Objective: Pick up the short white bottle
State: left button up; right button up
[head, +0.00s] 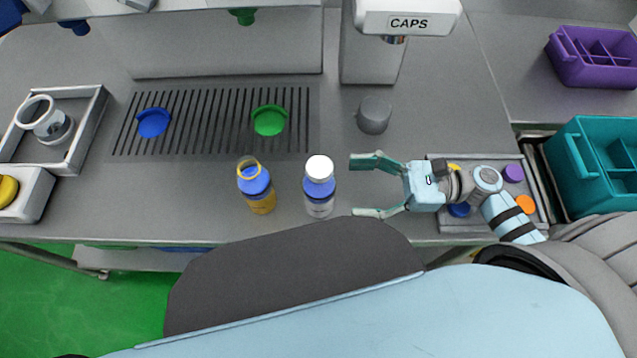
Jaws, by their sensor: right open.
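A short bottle with a white cap (319,169) and a blue band stands upright on the grey counter, near its front edge. Its lower body looks clear or whitish. My right gripper (356,186) is just to the right of this bottle, with its fingers spread and pointing left toward it. The gripper is open and empty, and the bottle appears to be outside the fingers. My left gripper does not show.
A yellow bottle (262,201) with a blue top and yellow ring stands left of the white-capped one. Behind are a slotted grate with a blue disc (153,122) and a green disc (269,120), a grey cylinder (374,115) and the CAPS dispenser (407,20). A cap tray (477,223) lies under my right arm.

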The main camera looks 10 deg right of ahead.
aim_at(319, 186)
jog(key=x, duration=0.7)
jog(key=shift+w, duration=0.3)
jog(key=shift+a+f, duration=0.1)
jog(key=shift+a, duration=0.35)
jog(key=c, duration=1.5)
